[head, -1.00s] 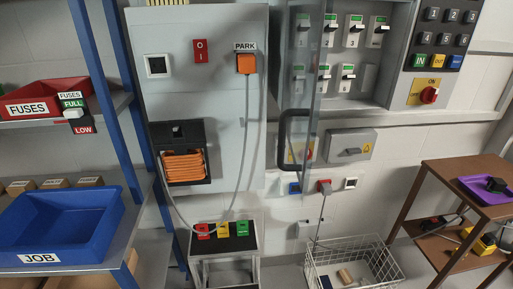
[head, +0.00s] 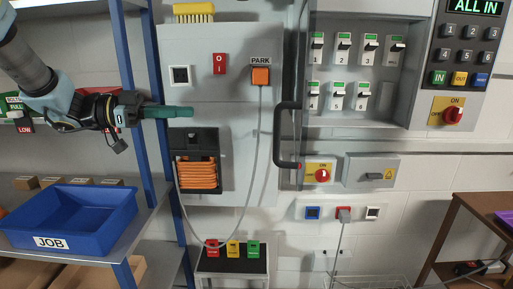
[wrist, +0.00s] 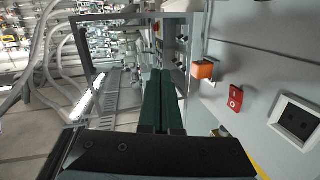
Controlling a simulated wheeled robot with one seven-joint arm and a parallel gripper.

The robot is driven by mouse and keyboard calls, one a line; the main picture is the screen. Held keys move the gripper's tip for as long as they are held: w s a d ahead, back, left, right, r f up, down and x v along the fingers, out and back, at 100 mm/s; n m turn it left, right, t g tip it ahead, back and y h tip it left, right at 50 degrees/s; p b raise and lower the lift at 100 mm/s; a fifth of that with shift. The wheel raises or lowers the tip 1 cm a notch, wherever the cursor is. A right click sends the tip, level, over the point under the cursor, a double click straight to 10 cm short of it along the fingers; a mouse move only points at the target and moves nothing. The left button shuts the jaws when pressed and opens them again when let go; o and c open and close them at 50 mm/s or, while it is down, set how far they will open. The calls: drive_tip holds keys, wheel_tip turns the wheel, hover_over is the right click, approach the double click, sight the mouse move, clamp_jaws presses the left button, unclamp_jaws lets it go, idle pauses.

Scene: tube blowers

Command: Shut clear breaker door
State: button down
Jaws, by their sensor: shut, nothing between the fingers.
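The clear breaker door (head: 303,60) stands open, swung out toward me and seen nearly edge-on at the left side of the breaker box (head: 400,108). Its black handle (head: 286,135) is on the near edge. In the wrist view the door (wrist: 92,66) shows as a dark-framed clear panel sticking out from the wall, beyond my fingers. My gripper (head: 190,111) is shut and empty, with green fingers pointing right, in front of the grey panel and well left of the handle. The fingers (wrist: 160,75) also show together in the wrist view.
The grey panel (head: 235,110) carries an orange PARK plug (head: 261,75) with a hanging cable. A brown table (head: 465,225) stands at right. Space before the panel looks clear.

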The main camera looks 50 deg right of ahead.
drive_tip(key=s+a+m+g+y, duration=0.4)
drive_tip(key=s+m+g+y, duration=0.1)
drive_tip(key=s+g+y, duration=0.15)
drive_tip(key=f+p+x, duration=0.1)
drive_tip(key=p+x, duration=0.3)
drive_tip(key=x, duration=1)
drive_tip(key=shift+s+a+f+t+y, duration=0.3)
drive_tip(key=shift+a+f+t+y, duration=0.05)
drive_tip(key=shift+f+t, duration=0.1)
drive_tip(key=shift+s, duration=0.1)
